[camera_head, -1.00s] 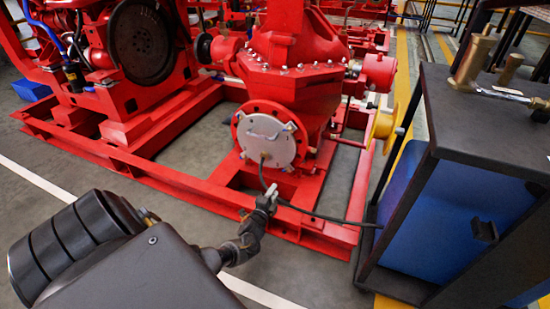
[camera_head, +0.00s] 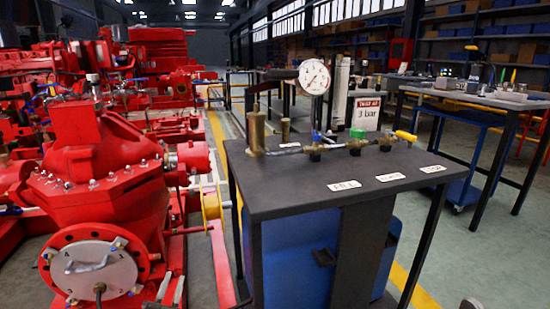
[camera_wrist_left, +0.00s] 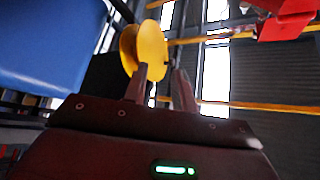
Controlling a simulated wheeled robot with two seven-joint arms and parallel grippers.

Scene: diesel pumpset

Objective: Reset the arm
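My right gripper cannot be made out in either view.
A dark-topped test bench (camera_head: 300,190) stands right of the red pump (camera_head: 100,185). It carries a pressure gauge (camera_head: 314,77), brass fittings, valves and a "3 bar" sign (camera_head: 367,113). Another table (camera_head: 490,98) stands further right. Grey floor lies between the benches.

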